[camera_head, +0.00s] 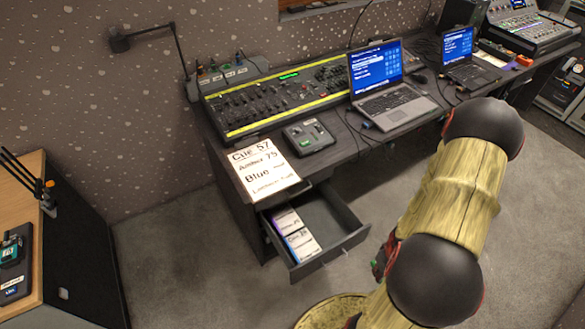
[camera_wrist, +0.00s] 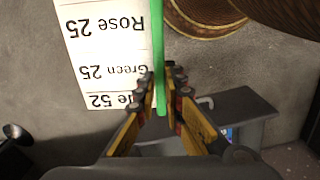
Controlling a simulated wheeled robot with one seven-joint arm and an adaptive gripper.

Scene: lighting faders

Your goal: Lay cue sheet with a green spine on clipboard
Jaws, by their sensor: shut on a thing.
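The cue sheet (camera_wrist: 100,45) is white with black writing and has a green spine (camera_wrist: 158,50). My gripper (camera_wrist: 165,92) is shut on the spine in the wrist view, and the sheet extends to the left, above the floor. In the head view my arm hides the sheet and most of the gripper. A white page (camera_head: 262,170) headed "Cue 57" lies at the desk's near left corner. I cannot tell whether it is on the clipboard; no clipboard shows clearly apart from it.
An open drawer (camera_head: 345,243) juts out below that page and holds sheets with purple and blue spines. A small black box (camera_head: 308,137), a fader console (camera_head: 270,100) and two laptops (camera_head: 395,108) stand on the desk. A wooden-topped cabinet (camera_head: 30,190) is at left.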

